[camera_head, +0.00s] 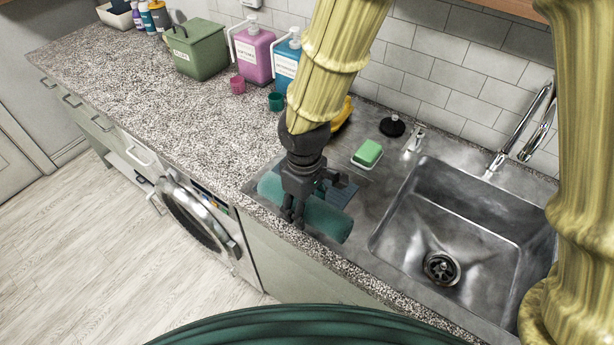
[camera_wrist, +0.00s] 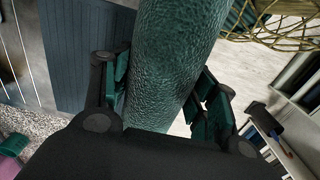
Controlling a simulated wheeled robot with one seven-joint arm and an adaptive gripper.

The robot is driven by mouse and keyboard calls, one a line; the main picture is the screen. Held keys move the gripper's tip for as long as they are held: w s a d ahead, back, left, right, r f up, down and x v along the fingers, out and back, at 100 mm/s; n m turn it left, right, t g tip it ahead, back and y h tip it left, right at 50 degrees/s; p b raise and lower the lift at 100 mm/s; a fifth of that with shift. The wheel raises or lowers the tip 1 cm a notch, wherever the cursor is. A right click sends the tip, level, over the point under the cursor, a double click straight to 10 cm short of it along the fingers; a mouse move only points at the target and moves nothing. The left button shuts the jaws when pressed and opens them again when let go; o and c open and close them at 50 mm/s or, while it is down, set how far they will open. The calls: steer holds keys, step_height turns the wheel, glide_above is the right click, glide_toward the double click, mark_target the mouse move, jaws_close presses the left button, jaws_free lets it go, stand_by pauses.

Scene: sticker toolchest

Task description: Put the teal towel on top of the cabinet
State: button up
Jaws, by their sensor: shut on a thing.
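The teal towel (camera_head: 328,218) is a thick roll at the front edge of the steel sink's drainboard. My gripper (camera_head: 293,208) reaches down over its middle and is shut on it. In the wrist view the towel (camera_wrist: 172,60) runs between the two fingers (camera_wrist: 160,98), with one finger against each side. I cannot tell whether the towel touches the drainboard or is just above it. The cabinet (camera_head: 92,122) with drawers stands under the speckled counter at the left. The counter top (camera_head: 130,75) forms its upper surface.
The sink basin (camera_head: 450,225) is right of the towel. A green sponge (camera_head: 368,152) and black stopper (camera_head: 392,126) lie behind. A green bin (camera_head: 197,50), pink bottle (camera_head: 254,55) and blue bottle (camera_head: 287,62) stand at the back. The washing machine (camera_head: 200,220) is below. The left counter has wide clear room.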

steer(key=w+p, duration=0.1)
steer(key=w, duration=0.3)
steer(key=w+p, duration=0.1)
steer(key=w, duration=0.2)
steer(key=w+f+p, duration=0.1)
steer(key=w+p, duration=0.1)
steer(key=w, duration=0.2)
steer(key=shift+w+d, duration=0.2)
steer(key=shift+w, duration=0.1)
steer(key=shift+f+p, duration=0.7)
steer(key=shift+f, duration=1.1)
steer(key=shift+f, duration=0.1)
steer(key=o, duration=1.1)
